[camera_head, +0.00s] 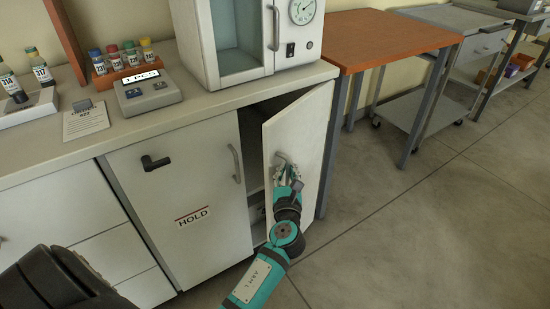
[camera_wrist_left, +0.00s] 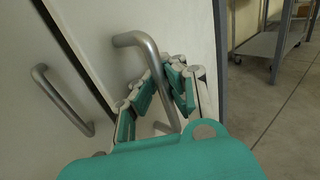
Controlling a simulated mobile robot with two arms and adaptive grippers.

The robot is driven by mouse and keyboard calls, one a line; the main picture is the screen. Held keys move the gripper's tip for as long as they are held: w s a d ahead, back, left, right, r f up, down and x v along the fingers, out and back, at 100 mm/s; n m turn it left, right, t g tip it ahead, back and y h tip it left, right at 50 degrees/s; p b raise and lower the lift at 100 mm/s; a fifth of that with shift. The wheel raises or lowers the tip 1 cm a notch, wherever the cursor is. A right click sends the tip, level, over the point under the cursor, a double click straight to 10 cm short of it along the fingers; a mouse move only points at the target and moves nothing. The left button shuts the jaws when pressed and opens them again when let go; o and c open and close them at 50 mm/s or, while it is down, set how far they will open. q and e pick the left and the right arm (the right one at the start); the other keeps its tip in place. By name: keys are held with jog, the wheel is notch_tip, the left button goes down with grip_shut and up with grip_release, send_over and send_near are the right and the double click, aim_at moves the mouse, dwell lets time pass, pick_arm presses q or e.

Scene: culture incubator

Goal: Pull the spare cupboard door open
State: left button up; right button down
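The spare cupboard door (camera_head: 300,135) is the plain white door at the right end of the white cabinet. It stands partly open, swung outward, with a dark gap on its left side. My left gripper (camera_head: 286,172) is at the door's metal handle (camera_head: 281,157). In the left wrist view, the bent handle bar (camera_wrist_left: 153,55) runs down between the teal-padded fingers of my left gripper (camera_wrist_left: 165,85), which are closed about it. The lower end of the bar is partly hidden. My right gripper is not in view.
A second door (camera_head: 185,190) with a HOLD label and its own handle is shut on the left. An incubator (camera_head: 200,35) and a small meter (camera_head: 147,92) stand on the counter (camera_head: 235,97). An orange-topped table (camera_head: 385,35) stands to the right. The floor (camera_head: 420,220) at right is clear.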

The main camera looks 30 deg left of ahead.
pick_arm(q)
jog(key=shift+o, duration=1.1)
jog(key=shift+a, duration=0.2)
jog(key=shift+o, duration=0.5)
jog(key=shift+s+a+r, duration=0.15)
jog(key=shift+s+a, duration=0.2)
jog(key=shift+s, duration=0.05)
jog(key=shift+w+d, duration=0.15)
jog(key=shift+d, duration=0.05)
jog(key=v, duration=1.2)
jog(key=shift+a, duration=0.2)
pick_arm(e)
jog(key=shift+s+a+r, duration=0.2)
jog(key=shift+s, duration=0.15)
